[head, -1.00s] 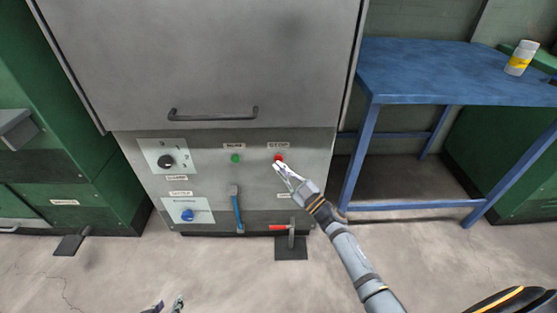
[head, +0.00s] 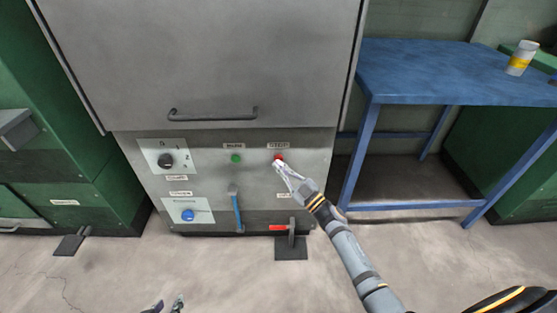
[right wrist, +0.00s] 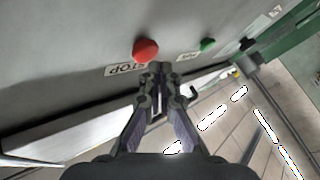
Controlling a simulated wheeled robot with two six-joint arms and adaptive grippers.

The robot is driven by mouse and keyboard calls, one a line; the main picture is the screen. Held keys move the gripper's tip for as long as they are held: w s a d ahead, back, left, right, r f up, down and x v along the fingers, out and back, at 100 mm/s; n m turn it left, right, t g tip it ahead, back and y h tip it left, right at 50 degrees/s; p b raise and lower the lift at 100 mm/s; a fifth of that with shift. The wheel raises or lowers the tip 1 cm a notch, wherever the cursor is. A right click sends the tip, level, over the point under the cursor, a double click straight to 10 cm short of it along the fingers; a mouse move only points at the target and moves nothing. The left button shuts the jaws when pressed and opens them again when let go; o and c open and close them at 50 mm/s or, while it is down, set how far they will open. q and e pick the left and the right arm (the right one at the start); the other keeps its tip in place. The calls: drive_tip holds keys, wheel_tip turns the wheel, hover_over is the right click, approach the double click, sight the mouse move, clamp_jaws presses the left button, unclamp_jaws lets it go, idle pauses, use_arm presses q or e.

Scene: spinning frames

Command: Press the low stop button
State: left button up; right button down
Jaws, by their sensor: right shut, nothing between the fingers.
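The red stop button (head: 278,158) sits under a STOP label on the lower grey panel of the machine. It also shows in the right wrist view (right wrist: 146,50), as a round red cap beside its label. My right gripper (head: 279,166) is shut and empty, its fingertips close by the button and partly over its lower edge in the head view. In the right wrist view the fingertips (right wrist: 155,68) are just below the button; I cannot tell whether they touch it. My left gripper (head: 166,305) shows only its fingertips, apart, at the bottom edge.
A green button (head: 235,158) is left of the red one. The panel also carries a black knob (head: 166,160), a blue knob (head: 188,215) and a blue lever (head: 237,210). A blue table (head: 450,75) stands at the right.

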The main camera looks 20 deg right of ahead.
drive_tip(key=shift+w+d, duration=0.2)
drive_tip(key=shift+w, duration=0.5)
idle(0.7)
drive_tip(key=shift+s, duration=0.1)
drive_tip(key=shift+s+a+p, duration=0.3)
drive_tip(key=shift+s+p, duration=0.2)
drive_tip(key=shift+s, duration=0.35)
drive_tip(key=s+p, duration=0.1)
drive_tip(key=s, duration=0.1)
drive_tip(key=s+a+p, duration=0.1)
drive_tip(key=s+p, duration=0.1)
drive_tip(key=shift+s+a, duration=0.2)
drive_tip(key=shift+s, duration=0.2)
idle(0.6)
